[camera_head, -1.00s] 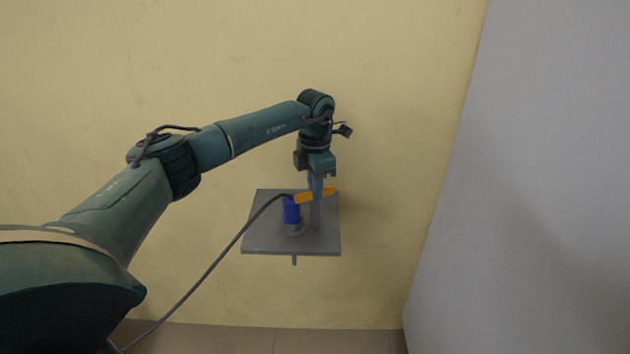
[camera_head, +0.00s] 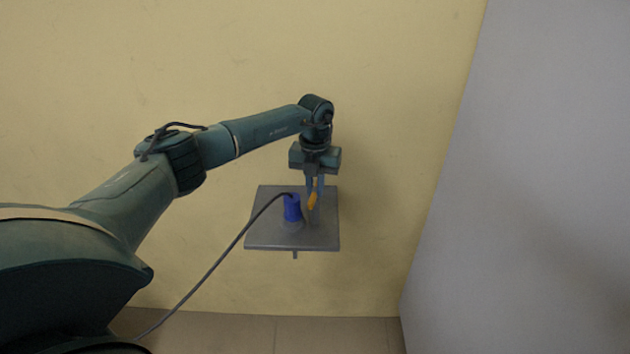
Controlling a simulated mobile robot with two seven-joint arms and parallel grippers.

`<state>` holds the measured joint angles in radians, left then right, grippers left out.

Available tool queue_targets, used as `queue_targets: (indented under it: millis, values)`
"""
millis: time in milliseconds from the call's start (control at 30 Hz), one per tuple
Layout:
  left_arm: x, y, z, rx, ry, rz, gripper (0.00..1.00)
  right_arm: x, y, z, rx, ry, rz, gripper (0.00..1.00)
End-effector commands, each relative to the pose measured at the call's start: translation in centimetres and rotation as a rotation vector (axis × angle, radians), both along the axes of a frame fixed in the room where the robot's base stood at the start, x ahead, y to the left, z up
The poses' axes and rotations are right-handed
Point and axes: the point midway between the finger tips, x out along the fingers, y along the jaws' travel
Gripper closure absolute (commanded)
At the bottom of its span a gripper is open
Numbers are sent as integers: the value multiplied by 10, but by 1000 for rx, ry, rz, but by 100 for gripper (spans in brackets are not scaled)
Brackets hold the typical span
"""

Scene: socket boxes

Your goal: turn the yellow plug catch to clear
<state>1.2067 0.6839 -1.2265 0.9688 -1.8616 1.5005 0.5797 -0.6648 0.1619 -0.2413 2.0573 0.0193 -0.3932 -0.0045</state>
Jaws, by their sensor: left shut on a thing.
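The yellow catch (camera_head: 312,201) shows as a short bar just right of the blue plug (camera_head: 292,208), pointing toward the camera. My left gripper (camera_head: 314,196) points down from above and is shut on the yellow catch, with a finger on each side. The blue plug stands upright on the grey plate (camera_head: 265,237), with a grey cable (camera_head: 220,262) running from its top down to the lower left. Part of the catch is hidden between the fingers. My right gripper is not in view.
The grey plate stands out in front of a yellow wall (camera_head: 400,100). A grey wall or panel (camera_head: 530,200) fills the right side. The space between plate and panel is free. A tiled floor (camera_head: 300,335) shows below.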

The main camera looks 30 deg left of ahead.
Motion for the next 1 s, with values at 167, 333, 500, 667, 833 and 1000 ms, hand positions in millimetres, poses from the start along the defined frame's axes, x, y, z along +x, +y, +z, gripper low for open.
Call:
queue_targets:
  millis: [167, 333, 500, 667, 833, 1000]
  values:
    - [1, 0, 3, -1, -3, 112, 100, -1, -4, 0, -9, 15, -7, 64]
    - [1, 0, 2, -1, -3, 183, 100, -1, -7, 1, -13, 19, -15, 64]
    - [1, 0, 1, -1, -3, 221, 100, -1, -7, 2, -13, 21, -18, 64]
    - [1, 0, 1, -1, -3, 234, 100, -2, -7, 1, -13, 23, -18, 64]
    - [1, 0, 1, -1, -3, 236, 100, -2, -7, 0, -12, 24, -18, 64]
    - [1, 0, 1, -1, -5, 236, 87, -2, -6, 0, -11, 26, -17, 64]
